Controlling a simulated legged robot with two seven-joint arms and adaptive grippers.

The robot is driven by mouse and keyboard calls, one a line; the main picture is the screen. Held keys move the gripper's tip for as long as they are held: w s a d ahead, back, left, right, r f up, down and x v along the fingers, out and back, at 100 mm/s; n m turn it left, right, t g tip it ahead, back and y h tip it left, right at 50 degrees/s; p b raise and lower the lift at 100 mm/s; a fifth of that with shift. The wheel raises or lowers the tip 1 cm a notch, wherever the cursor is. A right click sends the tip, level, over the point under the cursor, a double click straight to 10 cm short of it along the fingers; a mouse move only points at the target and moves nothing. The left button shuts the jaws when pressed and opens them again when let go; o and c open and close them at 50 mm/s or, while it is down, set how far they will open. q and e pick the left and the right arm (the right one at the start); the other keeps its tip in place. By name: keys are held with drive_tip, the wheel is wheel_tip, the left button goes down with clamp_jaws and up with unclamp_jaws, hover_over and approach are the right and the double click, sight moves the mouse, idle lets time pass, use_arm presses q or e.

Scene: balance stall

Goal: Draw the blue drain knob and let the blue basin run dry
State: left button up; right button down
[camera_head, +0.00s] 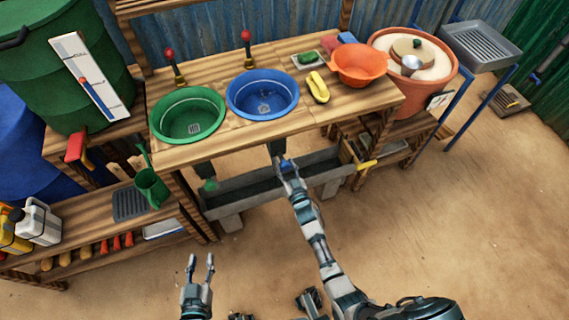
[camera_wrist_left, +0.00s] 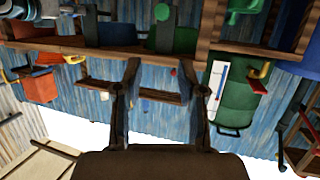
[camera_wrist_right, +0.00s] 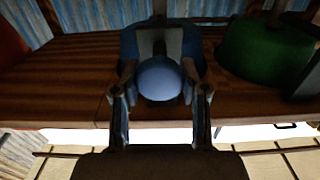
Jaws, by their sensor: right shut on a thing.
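The blue basin (camera_head: 235,104) is set into the wooden counter, and a drain fitting shows at its bottom. I cannot tell how much water it holds. The blue drain knob (camera_head: 286,163) is below the counter's front edge, under this basin. My right gripper (camera_head: 283,169) is shut on the blue knob. In the right wrist view the round knob (camera_wrist_right: 160,78) sits between the fingers, with the basin's blue underside (camera_wrist_right: 194,55) behind it. My left gripper (camera_head: 201,262) is open and empty, low in front of the counter.
A green basin (camera_head: 160,115) with a green knob (camera_head: 210,185) stands at the left. A grey trough (camera_head: 250,186) runs below the basins. A yellow brush (camera_head: 318,87) and orange colander (camera_head: 360,65) lie on the counter. The sandy floor in front is clear.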

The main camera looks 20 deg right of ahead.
drive_tip(key=s+p, duration=0.1)
drive_tip(key=s, duration=0.1)
drive_tip(key=shift+s+r, duration=0.1)
drive_tip(key=shift+s, duration=0.2)
use_arm(q)
drive_tip(key=s+f+g, duration=0.1)
drive_tip(key=s+a+f+g, duration=0.1)
drive_tip(key=f, duration=0.1)
drive_tip(key=shift+s+a+g+y, duration=0.1)
drive_tip(key=shift+s+g+y, duration=0.2)
drive_tip(key=shift+g, duration=0.1)
use_arm(e)
drive_tip(key=c, duration=0.6)
unclamp_jaws()
use_arm(q)
drive_tip(key=shift+w, duration=0.1)
use_arm(e)
drive_tip(key=shift+s, duration=0.1)
drive_tip(key=s, duration=1.2)
drive_tip(key=shift+d+f, duration=0.2)
